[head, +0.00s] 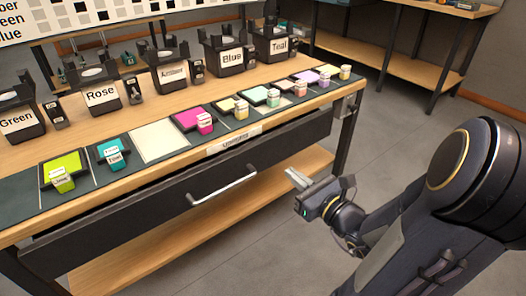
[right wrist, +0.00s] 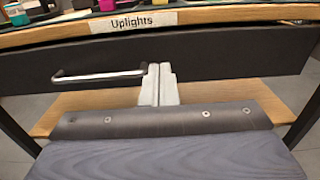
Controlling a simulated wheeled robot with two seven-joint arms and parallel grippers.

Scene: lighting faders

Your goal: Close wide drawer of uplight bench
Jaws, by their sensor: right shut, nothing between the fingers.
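The wide drawer (head: 150,213) has a dark front under the wooden bench top, with a silver bar handle (head: 222,186). In the right wrist view the drawer front (right wrist: 220,58) runs across the picture below the label "Uplights" (right wrist: 133,22). A thin dark strip shows along its top edge; I cannot tell exactly how far it stands out. My right gripper (head: 296,178) is shut and empty, in front of the drawer and right of the handle. In the right wrist view its fingertips (right wrist: 158,72) overlap the drawer front beside the handle's right end (right wrist: 100,77); contact is unclear. My left gripper is not in view.
The bench top (head: 60,137) carries a row of coloured pieces on a dark strip and several black labelled holders, such as Rose (head: 101,95). A lower wooden shelf (head: 150,258) lies below the drawer. Another bench (head: 390,60) stands behind. Grey floor is free at the right.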

